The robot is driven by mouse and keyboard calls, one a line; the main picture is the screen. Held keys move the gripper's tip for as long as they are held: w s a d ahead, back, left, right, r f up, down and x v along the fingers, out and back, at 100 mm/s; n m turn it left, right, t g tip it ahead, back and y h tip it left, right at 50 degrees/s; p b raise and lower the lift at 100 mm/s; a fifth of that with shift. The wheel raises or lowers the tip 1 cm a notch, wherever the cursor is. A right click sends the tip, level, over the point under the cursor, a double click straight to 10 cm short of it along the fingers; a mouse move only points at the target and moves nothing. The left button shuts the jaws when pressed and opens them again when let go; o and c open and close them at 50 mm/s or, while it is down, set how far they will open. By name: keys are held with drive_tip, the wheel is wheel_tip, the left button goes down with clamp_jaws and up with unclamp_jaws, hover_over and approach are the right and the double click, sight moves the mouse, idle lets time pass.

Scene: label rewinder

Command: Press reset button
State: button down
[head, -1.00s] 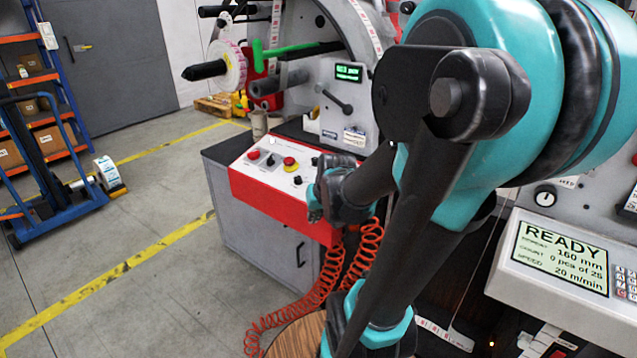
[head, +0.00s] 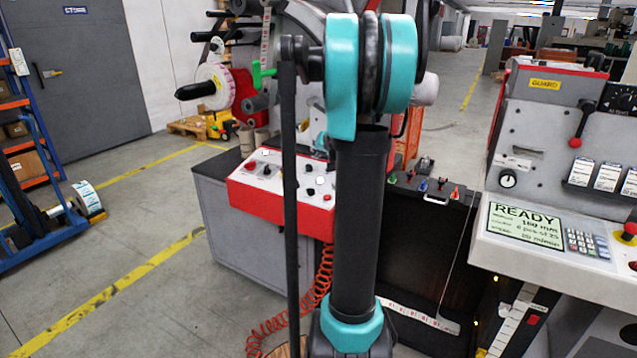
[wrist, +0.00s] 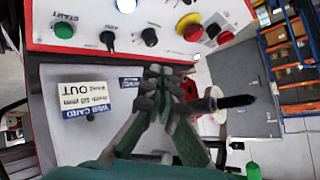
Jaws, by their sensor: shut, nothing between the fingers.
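The red-edged control panel (head: 262,198) stands left of my arm in the head view. It carries several buttons and knobs. In the wrist view its light face (wrist: 90,15) shows a green button marked START (wrist: 63,29), a white button (wrist: 127,5), black knobs (wrist: 150,37) and a red-and-yellow mushroom button (wrist: 190,27). I cannot read which one is marked reset. My gripper (wrist: 162,75) is shut and empty in the wrist view, pictured just below the panel's edge; I see no contact with a button. In the head view my arm hides the gripper and part of the panel.
A machine with a READY display (head: 528,222) stands at the right. A coiled red cable (head: 315,290) hangs below the panel. A blue cart (head: 40,230) stands at the left. The floor (head: 150,285) between cart and panel is clear.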

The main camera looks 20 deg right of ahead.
sight(320, 180)
drive_tip(key=shift+w+d+f, duration=0.25)
drive_tip(key=shift+d+f, duration=0.05)
drive_tip(key=shift+f, duration=1.1)
drive_tip(key=shift+w+d+f, duration=0.2)
drive_tip(key=shift+d+f, duration=0.15)
drive_tip(key=shift+f, duration=1.1)
drive_tip(key=shift+w+d+f, duration=0.25)
drive_tip(key=shift+d+f, duration=0.05)
drive_tip(key=shift+f, duration=1.1)
drive_tip(key=shift+f, duration=0.2)
drive_tip(key=shift+f, duration=0.2)
drive_tip(key=shift+w+d+f, duration=0.15)
drive_tip(key=shift+f, duration=0.25)
drive_tip(key=shift+a+r, duration=0.2)
drive_tip(key=shift+r, duration=0.6)
